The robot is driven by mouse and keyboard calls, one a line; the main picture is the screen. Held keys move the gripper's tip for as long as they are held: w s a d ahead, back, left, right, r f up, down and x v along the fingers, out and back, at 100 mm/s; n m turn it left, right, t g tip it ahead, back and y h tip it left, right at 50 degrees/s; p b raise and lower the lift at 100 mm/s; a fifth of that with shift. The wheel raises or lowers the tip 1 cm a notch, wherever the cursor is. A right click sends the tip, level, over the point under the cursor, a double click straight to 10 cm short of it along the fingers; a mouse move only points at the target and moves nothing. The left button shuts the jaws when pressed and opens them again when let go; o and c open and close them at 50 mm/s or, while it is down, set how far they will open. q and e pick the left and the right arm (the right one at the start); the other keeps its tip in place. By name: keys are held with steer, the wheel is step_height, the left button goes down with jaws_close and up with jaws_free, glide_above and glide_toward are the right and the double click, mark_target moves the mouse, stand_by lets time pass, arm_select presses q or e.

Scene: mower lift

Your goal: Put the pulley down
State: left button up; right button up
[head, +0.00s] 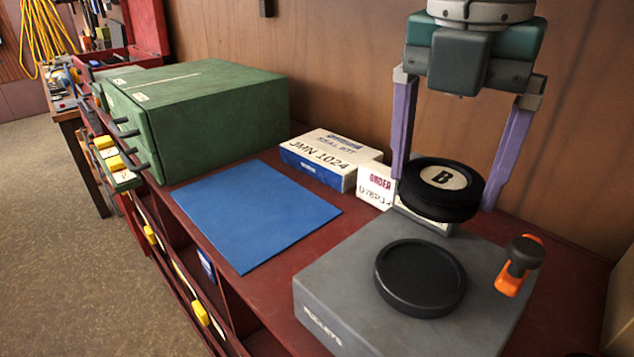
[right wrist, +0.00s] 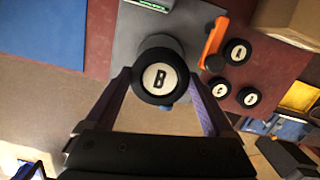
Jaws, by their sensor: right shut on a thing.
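A black pulley (head: 440,190) with a white disc marked "B" is between the fingers of my right gripper (head: 443,195). The gripper is shut on it and holds it roughly level. In the right wrist view the pulley (right wrist: 160,79) sits between the two purple fingers. In the head view it appears above the back part of a grey block (head: 350,290) with partly readable lettering on its front. A black round dish (head: 420,278) with a raised rim lies on the block, in front of and below the pulley. My left gripper is not in view.
A blue mat (head: 255,213) lies bare on the red bench. A green cabinet (head: 200,110) and white boxes (head: 330,158) stand behind it. An orange-and-black clamp or handle (head: 518,265) is at the block's right. The right wrist view shows more lettered pulleys (right wrist: 237,52) beside the block.

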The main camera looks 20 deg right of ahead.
mark_target(421, 271)
steer(key=f+p, duration=0.1)
steer(key=f, duration=0.8)
steer(key=shift+s+p, duration=0.2)
steer(key=shift+p, duration=0.1)
steer(key=shift+f, duration=0.3)
steer(key=shift+f, duration=0.15)
steer(key=o, duration=1.4)
steer(key=r, duration=0.3)
steer(key=r+b, duration=0.1)
steer(key=r, duration=0.3)
steer(key=a+r+b, duration=0.1)
steer(key=r, duration=0.3)
steer(key=shift+s, duration=0.25)
steer(key=shift+s+a+r, duration=0.1)
steer(key=shift+r, duration=0.55)
